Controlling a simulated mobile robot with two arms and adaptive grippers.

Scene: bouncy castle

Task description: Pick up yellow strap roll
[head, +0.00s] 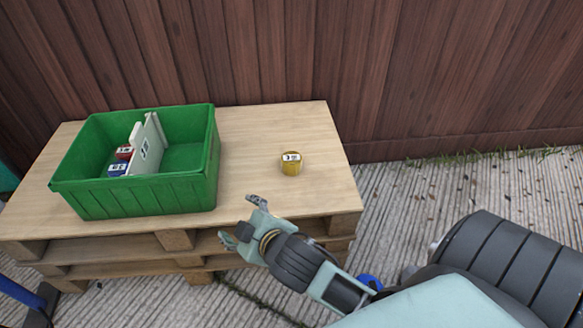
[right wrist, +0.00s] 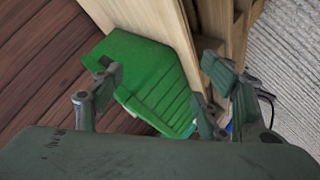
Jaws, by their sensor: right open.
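The yellow strap roll (head: 291,164) stands on the right part of the wooden pallet table, with a white label on its top. My right gripper (head: 238,218) is open and empty at the table's front edge, in front of and to the left of the roll, apart from it. In the right wrist view its open fingers (right wrist: 165,100) show with the green crate (right wrist: 150,75) beyond them. The roll is not visible in the right wrist view. My left gripper is not in view.
The green crate (head: 140,200) stands on the left of the pallet table (head: 250,130), holding a white divider (head: 150,140) and red and blue items (head: 122,153). The tabletop around the roll is clear. A brown wooden fence (head: 280,50) rises behind.

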